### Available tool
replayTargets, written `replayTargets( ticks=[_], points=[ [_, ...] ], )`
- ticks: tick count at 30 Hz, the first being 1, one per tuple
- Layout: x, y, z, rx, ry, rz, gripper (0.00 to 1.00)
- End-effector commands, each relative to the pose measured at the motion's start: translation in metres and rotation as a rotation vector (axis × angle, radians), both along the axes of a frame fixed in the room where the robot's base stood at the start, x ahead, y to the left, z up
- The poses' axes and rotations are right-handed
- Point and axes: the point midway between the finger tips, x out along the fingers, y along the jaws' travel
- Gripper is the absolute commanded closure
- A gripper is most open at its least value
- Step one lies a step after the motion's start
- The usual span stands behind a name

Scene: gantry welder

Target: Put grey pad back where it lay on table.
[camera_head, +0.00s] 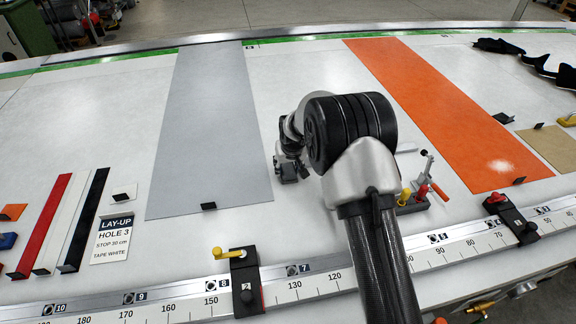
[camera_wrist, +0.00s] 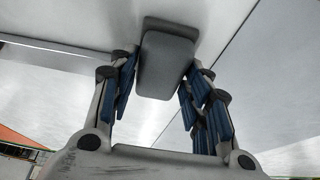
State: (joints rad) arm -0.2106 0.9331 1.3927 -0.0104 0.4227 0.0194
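The grey pad (camera_wrist: 166,62) is a rounded block in the wrist view, between the fingertips of my gripper (camera_wrist: 163,72). The blue-lined fingers close in on both its sides and appear to hold it. In the head view my gripper (camera_head: 288,168) is low over the white table (camera_head: 310,75), just right of the long grey sheet. My wrist and forearm hide much of that spot, and I cannot make out the pad clearly there. Whether the pad touches the table cannot be told.
The grey sheet (camera_head: 208,125) lies left and the orange sheet (camera_head: 440,105) right. A toggle clamp (camera_head: 428,180) with red and yellow handles stands right of my arm. A ruler rail (camera_head: 190,302) with black stops (camera_head: 246,282) runs along the front. Coloured strips (camera_head: 84,220) lie left.

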Motion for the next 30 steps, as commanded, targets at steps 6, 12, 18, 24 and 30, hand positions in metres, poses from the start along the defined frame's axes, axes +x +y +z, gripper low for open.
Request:
replayTargets(
  ticks=[6, 12, 18, 24, 30],
  points=[
    [0.000, 0.000, 0.000, 0.000, 0.000, 0.000, 0.40],
    [0.000, 0.000, 0.001, 0.000, 0.000, 0.000, 0.40],
    [-0.001, 0.000, 0.010, 0.000, -0.002, 0.000, 0.40],
    [-0.015, -0.003, 0.047, 0.001, -0.004, 0.000, 0.40],
    [-0.032, -0.006, 0.086, 0.000, -0.002, 0.000, 0.40]
  ],
)
